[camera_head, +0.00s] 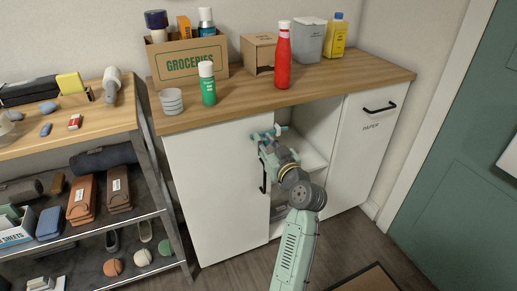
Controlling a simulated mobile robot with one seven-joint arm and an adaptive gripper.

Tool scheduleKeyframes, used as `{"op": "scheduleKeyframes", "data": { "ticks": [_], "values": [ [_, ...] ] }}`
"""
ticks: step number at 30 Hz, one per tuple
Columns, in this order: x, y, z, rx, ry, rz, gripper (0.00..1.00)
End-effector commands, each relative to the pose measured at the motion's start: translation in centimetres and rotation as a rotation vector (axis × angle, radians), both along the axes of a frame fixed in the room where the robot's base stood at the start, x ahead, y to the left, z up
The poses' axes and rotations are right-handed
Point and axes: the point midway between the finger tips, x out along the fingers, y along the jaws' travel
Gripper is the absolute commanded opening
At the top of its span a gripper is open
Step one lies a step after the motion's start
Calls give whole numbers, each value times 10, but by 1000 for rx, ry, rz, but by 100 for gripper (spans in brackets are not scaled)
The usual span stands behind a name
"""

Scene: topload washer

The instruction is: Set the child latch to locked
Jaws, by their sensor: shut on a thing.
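My gripper (266,135) is at the upper right edge of the white cabinet door (215,185), just under the wooden countertop. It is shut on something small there. The gripper and arm hide that spot, and I cannot make out the child latch or its position. The door's black handle (263,176) shows below the gripper, partly beside my arm.
An open compartment (308,135) with a shelf lies right of the door. A white "PAPER" front (365,150) stands farther right. The wooden countertop (335,78) above holds a red bottle (283,58), a green-and-white bottle (207,84) and a groceries box (190,64). A loaded shelf rack (150,165) stands left.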

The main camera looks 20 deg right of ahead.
Motion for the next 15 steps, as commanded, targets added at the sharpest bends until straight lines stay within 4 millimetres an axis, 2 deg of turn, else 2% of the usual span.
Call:
{"op": "scheduleKeyframes", "data": {
  "ticks": [6,7,15],
  "values": [
    [-1,-4,1,-1,0,-10,0],
    [-1,-5,1,-1,0,-11,22],
    [-1,-4,1,-1,-1,-9,40]
  ]
}}
